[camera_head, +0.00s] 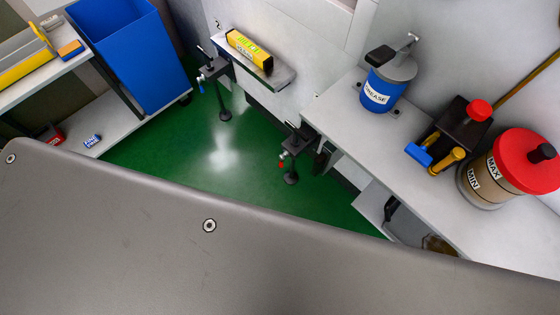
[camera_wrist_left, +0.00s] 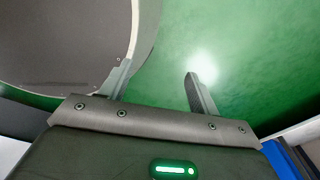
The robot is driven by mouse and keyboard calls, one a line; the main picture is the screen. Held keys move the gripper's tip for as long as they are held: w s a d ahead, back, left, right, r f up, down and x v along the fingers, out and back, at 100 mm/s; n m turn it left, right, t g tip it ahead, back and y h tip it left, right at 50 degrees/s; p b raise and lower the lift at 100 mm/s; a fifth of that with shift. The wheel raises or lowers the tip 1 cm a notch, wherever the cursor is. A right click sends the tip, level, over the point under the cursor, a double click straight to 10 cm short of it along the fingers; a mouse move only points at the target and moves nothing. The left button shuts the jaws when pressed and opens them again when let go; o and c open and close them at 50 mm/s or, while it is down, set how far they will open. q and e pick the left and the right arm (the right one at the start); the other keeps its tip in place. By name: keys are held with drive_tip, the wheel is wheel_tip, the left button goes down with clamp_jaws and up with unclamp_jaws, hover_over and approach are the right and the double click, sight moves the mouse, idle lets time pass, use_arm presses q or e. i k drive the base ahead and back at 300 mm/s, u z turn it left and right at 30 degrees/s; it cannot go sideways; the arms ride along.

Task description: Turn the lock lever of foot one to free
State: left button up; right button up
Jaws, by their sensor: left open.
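Two black adjustable feet stand over the green floor in the head view. The farther foot (camera_head: 222,95) has a small blue-tipped lever (camera_head: 201,84) on its left side. The nearer foot (camera_head: 291,158) has a small red-tipped part (camera_head: 282,164) low on its left side. I cannot read which is foot one; a mark like a "2" is on the machine above the farther foot. My left gripper (camera_wrist_left: 158,88) is open and empty in the left wrist view, over green floor and apart from both feet. My right gripper is not in view.
A yellow box (camera_head: 249,51) lies on a grey ledge. The right bench (camera_head: 350,125) holds a blue grease can (camera_head: 379,94), a black unit (camera_head: 463,122) and a red-lidded container (camera_head: 510,170). A blue bin (camera_head: 130,55) stands left. Green floor (camera_head: 170,155) between is clear.

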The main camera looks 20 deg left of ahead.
sight(285, 154)
drive_tip(key=z, duration=0.6)
drive_tip(key=k, duration=0.65)
drive_tip(key=z, duration=0.45)
